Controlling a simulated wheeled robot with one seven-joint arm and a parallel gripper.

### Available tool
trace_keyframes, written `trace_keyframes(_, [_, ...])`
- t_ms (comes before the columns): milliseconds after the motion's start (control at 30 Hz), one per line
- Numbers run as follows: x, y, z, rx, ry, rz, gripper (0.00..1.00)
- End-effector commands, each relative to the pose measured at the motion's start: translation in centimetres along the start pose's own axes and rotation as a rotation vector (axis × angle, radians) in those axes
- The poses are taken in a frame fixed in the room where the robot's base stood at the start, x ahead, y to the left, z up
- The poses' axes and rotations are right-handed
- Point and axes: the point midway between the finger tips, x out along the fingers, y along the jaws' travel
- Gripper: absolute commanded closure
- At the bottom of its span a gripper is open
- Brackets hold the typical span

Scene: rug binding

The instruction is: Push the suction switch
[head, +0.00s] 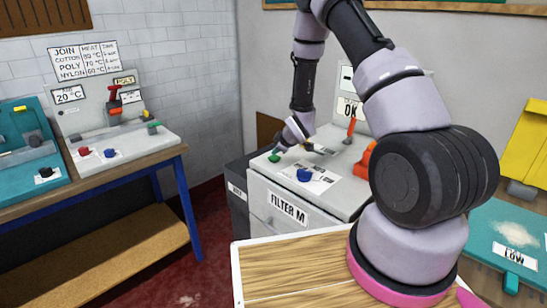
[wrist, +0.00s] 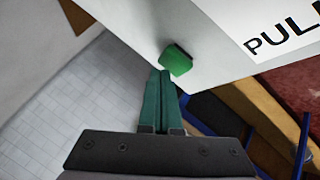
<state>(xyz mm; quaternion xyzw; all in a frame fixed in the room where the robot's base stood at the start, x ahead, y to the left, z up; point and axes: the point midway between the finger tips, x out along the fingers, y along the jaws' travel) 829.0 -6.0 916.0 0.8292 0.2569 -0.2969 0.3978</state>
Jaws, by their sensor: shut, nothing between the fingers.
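A small green switch (head: 275,157) sits at the left end of the top of the grey machine (head: 262,205) labelled "FILTER M". No label readable here names the suction switch, so I cannot tell for certain that this is it. My gripper (head: 281,149) is just above the green switch in the head view. In the wrist view my gripper (wrist: 160,72) has its two green fingers shut together, empty. Their tips are right at the near edge of the green switch (wrist: 176,60). I cannot tell whether they touch it.
A blue knob (head: 304,174) and an orange-handled lever (head: 351,128) are on the same machine. A dark grey box stands on its left. A wooden-topped surface (head: 290,262) lies in front. A workbench (head: 160,158) with other machines is at left, with red floor between.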

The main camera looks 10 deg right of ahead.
Motion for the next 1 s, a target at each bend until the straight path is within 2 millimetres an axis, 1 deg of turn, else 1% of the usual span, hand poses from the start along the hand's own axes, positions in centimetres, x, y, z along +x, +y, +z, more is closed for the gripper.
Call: trace_keyframes(1000, [0.67, -0.48, 0.50, 0.000, 0.000, 0.000, 1.00])
